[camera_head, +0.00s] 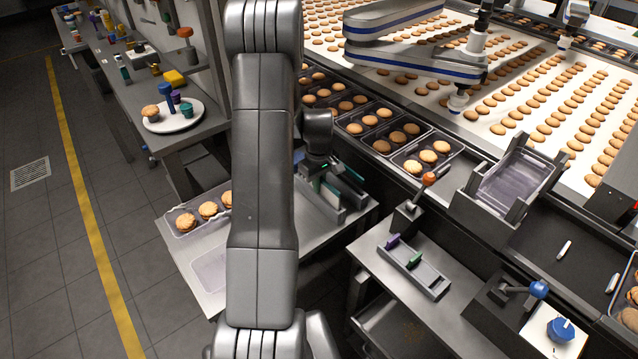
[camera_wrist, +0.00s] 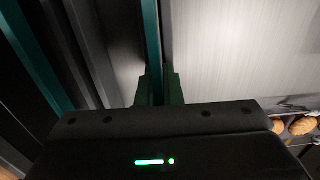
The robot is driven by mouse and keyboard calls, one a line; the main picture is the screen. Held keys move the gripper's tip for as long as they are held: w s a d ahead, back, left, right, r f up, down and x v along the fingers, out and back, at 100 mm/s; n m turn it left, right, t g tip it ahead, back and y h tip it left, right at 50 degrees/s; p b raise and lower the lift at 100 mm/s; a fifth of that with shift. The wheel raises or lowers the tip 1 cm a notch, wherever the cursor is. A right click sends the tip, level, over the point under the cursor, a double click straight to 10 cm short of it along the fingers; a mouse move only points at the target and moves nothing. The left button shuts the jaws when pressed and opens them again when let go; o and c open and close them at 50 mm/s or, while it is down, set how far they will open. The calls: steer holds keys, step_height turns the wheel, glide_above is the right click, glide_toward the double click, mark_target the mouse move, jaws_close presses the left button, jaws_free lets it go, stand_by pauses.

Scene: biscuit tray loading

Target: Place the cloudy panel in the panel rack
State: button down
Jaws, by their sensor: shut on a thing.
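My gripper (camera_wrist: 159,88) is shut on a thin teal-edged panel (camera_wrist: 152,42), seen edge-on in the wrist view, so I cannot tell whether its face is cloudy. A teal-edged panel (camera_head: 331,194) shows in the rack there. In the wrist view another teal edge (camera_wrist: 36,62) stands to the left, apart from the held panel, beside dark rack walls. I cannot tell how deep the held panel sits.
A grey frame (camera_head: 459,202) with a translucent panel (camera_head: 512,183) stands by the conveyor at right. Biscuit trays (camera_head: 392,154) line the conveyor edge. A small holder with purple and green pieces (camera_head: 436,291) is on the front bench. An open tray of biscuits (camera_head: 176,229) lies left of my arm.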

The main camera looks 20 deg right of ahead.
steer(key=shift+s+a+f+b, duration=0.1)
steer(key=shift+s+f+b, duration=0.05)
steer(key=shift+f+b, duration=0.4)
steer(key=c, duration=1.8)
jaws_free()
steer(key=shift+s, duration=0.1)
steer(key=shift+o, duration=1.1)
steer(key=shift+f, duration=0.1)
steer(key=shift+s, duration=0.1)
steer(key=shift+r+p, duration=0.5)
steer(key=shift+p, duration=0.1)
steer(key=r, duration=0.4)
steer(key=r+b, duration=0.1)
steer(key=r, duration=0.7)
steer(key=shift+w+r, duration=0.2)
steer(key=shift+w, duration=0.15)
